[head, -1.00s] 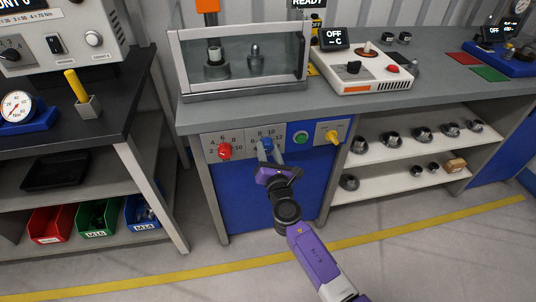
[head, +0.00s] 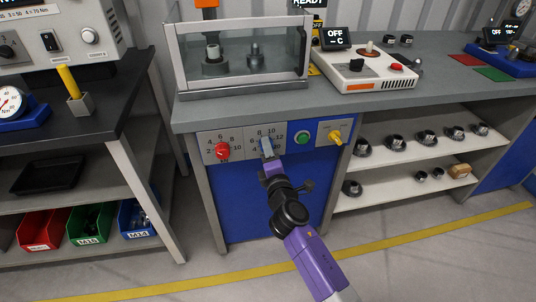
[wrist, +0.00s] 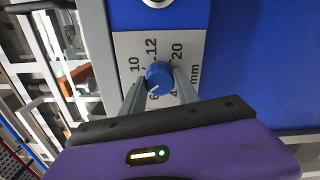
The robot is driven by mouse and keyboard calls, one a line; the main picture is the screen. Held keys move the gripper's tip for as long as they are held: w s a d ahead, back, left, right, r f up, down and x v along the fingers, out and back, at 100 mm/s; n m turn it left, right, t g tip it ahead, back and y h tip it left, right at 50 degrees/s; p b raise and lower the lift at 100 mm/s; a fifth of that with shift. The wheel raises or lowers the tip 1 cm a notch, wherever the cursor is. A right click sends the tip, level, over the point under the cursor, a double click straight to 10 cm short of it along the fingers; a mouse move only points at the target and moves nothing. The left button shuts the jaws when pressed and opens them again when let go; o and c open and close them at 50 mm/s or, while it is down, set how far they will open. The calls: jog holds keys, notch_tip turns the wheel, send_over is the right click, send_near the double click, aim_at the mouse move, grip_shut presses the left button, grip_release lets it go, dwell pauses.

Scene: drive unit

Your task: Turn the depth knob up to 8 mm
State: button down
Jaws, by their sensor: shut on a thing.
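The blue depth knob (wrist: 159,76) sits on a pale scale plate (wrist: 135,45) with numbers and "mm" in the wrist view. A light mark on its lower left side lies near the 6; the 8 is not readable there. In the head view the blue knob (head: 266,142) is partly covered by my gripper (head: 267,151). My gripper (wrist: 160,80) has one finger on each side of the knob, closed on it.
A red knob (head: 222,151) with its own scale is left of the blue one. A green button (head: 302,138) and a yellow switch (head: 336,136) are to the right. The bench top (head: 270,105) overhangs the panel.

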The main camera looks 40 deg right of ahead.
jog(key=shift+f+m+b, duration=0.1)
jog(key=shift+m+b, duration=0.4)
jog(key=shift+m, duration=0.6)
jog(key=c, duration=0.9)
grip_release()
jog(key=shift+s, duration=0.1)
jog(key=v, duration=0.7)
jog(key=shift+s+a+b, duration=0.2)
jog(key=shift+s+b, duration=0.1)
